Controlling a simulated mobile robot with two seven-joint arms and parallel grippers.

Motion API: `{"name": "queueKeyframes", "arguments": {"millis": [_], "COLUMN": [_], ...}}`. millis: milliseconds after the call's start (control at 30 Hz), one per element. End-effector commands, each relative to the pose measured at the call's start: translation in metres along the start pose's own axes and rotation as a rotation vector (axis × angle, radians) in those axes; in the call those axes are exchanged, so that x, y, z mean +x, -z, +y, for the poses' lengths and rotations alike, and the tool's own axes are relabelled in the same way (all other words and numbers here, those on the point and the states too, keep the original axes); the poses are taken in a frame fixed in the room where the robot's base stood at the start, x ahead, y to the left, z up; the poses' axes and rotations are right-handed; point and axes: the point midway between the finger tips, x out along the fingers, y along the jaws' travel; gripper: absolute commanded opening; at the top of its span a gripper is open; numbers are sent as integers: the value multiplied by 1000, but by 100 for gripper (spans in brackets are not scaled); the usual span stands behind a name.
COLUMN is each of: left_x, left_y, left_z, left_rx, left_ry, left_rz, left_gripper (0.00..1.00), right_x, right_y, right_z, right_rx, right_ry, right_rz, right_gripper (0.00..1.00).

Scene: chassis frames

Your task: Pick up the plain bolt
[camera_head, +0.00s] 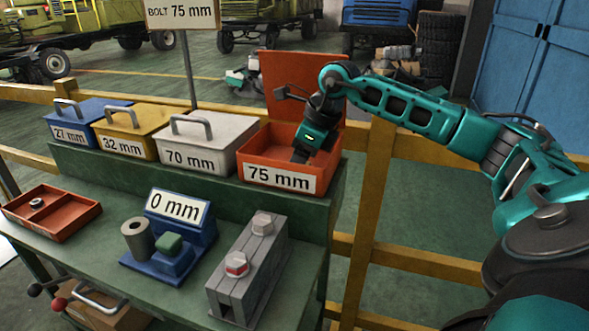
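A grey block (254,269) on the bench holds two hex-headed bolts. The plain bolt (262,222) has a bare grey head and sits at the block's far end. The other bolt (236,262) has a red mark on its head and sits nearer. My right gripper (301,154) points down into the open red bin marked 75 mm (278,176), away from the block. Its fingertips are dark and partly hidden, so I cannot tell whether they hold anything. No bolt can be made out inside the bin. My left gripper is not in view.
Lidded bins marked 27 mm (78,130), 32 mm (130,137) and 70 mm (197,156) stand left of the red bin. A blue 0 mm fixture (174,235) and a red tray (52,222) are on the bench. A sign reads BOLT 75 mm (182,13). Yellow railing (371,190) runs behind.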

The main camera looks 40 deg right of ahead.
Motion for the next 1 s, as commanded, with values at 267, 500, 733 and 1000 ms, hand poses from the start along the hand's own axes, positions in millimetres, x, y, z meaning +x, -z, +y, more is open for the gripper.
{"name": "queueKeyframes", "arguments": {"millis": [267,500,733,1000], "left_x": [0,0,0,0], "left_y": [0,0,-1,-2], "left_z": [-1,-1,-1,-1], "left_rx": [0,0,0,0], "left_ry": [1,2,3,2], "left_rz": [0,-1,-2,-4], "left_gripper": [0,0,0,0], "right_x": [-1,-1,-1,-2], "right_y": [0,0,0,-1], "right_z": [0,0,0,0], "right_rx": [0,0,0,0], "right_ry": [0,0,0,1], "right_rz": [0,0,0,-2], "right_gripper": [46,23,1,0]}}
